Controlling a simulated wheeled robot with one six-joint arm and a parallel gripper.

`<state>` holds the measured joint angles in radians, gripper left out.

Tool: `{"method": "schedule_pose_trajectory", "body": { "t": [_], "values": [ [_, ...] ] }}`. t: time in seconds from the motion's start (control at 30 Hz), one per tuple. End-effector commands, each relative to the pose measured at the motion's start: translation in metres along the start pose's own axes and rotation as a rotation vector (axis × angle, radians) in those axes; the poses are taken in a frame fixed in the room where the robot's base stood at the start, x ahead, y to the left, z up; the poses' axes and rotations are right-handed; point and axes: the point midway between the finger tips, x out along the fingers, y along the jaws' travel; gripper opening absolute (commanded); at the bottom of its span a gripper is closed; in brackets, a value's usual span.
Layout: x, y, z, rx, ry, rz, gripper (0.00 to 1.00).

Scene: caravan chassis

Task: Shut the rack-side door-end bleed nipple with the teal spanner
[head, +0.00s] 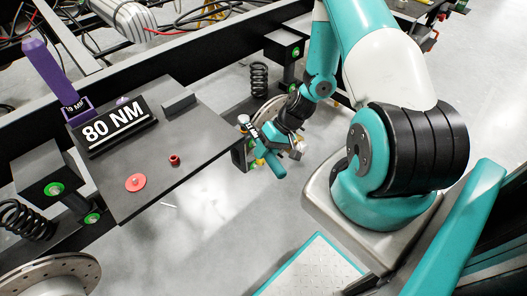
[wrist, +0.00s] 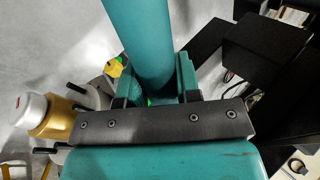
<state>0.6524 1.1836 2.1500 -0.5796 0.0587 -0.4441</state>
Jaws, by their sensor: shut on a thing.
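My gripper (wrist: 150,90) is shut on the teal spanner (wrist: 140,40). In the wrist view the spanner's thick teal shaft stands between the two fingers and runs out past the top edge. In the head view my gripper is at the brake disc beside the rack's right end, and a teal end of the spanner (head: 275,165) points down toward the floor. The spanner's working end is not clear in either view. I cannot make out the bleed nipple. A gold cylinder with a white cap (wrist: 50,118) is left of my gripper.
A dark rack board (head: 150,185) carries an 80 NM block (head: 115,126), a purple-handled tool (head: 50,72), a red disc (head: 135,182) and a small red cap (head: 174,160). A coil spring (head: 259,80) stands behind my gripper. Floor below the board is mostly clear.

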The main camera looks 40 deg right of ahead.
Motion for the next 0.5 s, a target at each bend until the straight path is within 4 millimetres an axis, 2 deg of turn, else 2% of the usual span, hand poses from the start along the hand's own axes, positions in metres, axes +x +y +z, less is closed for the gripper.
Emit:
{"method": "schedule_pose_trajectory", "body": {
  "t": [0.23,0.5],
  "values": [
    [-0.004,-0.003,0.000,-0.001,0.001,-0.001,0.00],
    [-0.017,-0.013,-0.001,0.000,0.002,-0.001,0.00]
  ]
}}
